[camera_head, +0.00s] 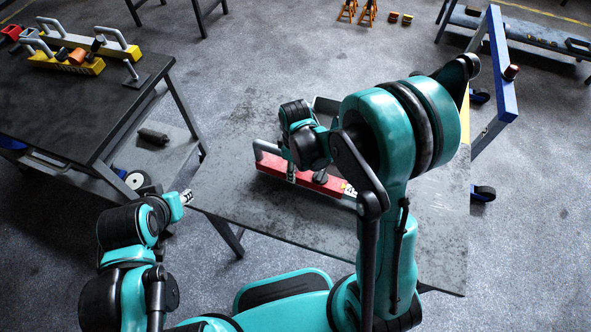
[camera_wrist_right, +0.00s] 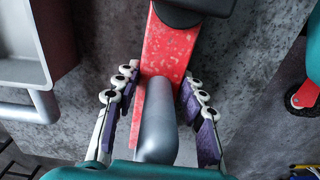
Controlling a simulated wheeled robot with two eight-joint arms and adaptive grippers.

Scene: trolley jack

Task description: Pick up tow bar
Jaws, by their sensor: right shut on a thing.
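The tow bar, a red bar (camera_head: 328,184) with a grey handle at its left end, lies on the grey metal table. Its right end carries a white, yellow and black marking and is partly behind my right arm. My right gripper (camera_head: 290,165) is over the bar's left part.
A grey tray-like thing (camera_wrist_right: 25,50) is close to the right gripper. A black table (camera_head: 70,110) at the left holds yellow bars with grey handles (camera_head: 75,62). A blue frame (camera_head: 502,65) stands at the right.

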